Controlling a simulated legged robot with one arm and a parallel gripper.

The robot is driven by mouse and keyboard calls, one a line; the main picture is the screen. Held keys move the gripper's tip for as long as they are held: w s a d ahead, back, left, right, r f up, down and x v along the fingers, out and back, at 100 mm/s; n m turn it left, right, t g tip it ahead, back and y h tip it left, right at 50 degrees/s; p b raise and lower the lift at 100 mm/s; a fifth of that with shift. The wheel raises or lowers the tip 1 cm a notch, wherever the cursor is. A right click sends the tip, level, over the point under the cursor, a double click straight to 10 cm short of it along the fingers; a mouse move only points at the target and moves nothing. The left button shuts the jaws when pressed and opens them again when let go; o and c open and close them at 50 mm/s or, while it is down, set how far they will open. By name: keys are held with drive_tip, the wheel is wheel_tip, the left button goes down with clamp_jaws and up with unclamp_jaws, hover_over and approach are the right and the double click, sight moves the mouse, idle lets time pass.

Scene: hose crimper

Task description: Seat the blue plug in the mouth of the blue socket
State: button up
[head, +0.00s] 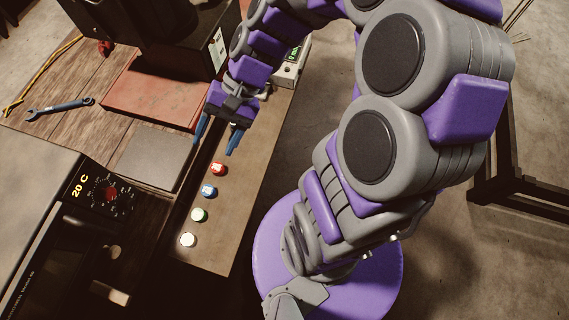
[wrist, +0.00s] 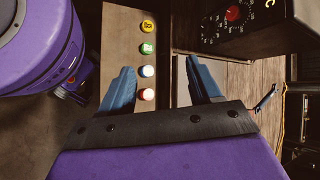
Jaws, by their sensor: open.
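A short round blue piece (head: 209,191) stands in a row on a wooden board, between a red one and a green one. It also shows in the wrist view (wrist: 147,71), between the fingers. I cannot tell whether it is the blue plug or the blue socket, and I make out no second blue piece. My gripper (head: 217,135) points down over the board with its two blue fingers apart and nothing between them. In the wrist view my gripper (wrist: 160,65) is open, and the row of pieces lies below and between the fingertips, nearer the left finger.
A grey flat plate (head: 155,157) lies left of the board (head: 225,235). A machine with a dial (head: 108,193) stands left. A blue wrench (head: 60,105) lies on the table.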

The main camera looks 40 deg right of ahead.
drive_tip(key=s+d+r+n+h, duration=0.1)
drive_tip(key=s+d+n+h, duration=0.2)
drive_tip(key=s, duration=0.4)
drive_tip(key=s+d+r+n+h, duration=0.1)
drive_tip(key=s+d+n+h, duration=0.2)
drive_tip(key=s+h, duration=0.2)
drive_tip(key=s, duration=0.2)
drive_tip(key=shift+s+d+r+h, duration=0.2)
drive_tip(key=shift+s+d+h, duration=0.1)
drive_tip(key=shift+s+d, duration=0.1)
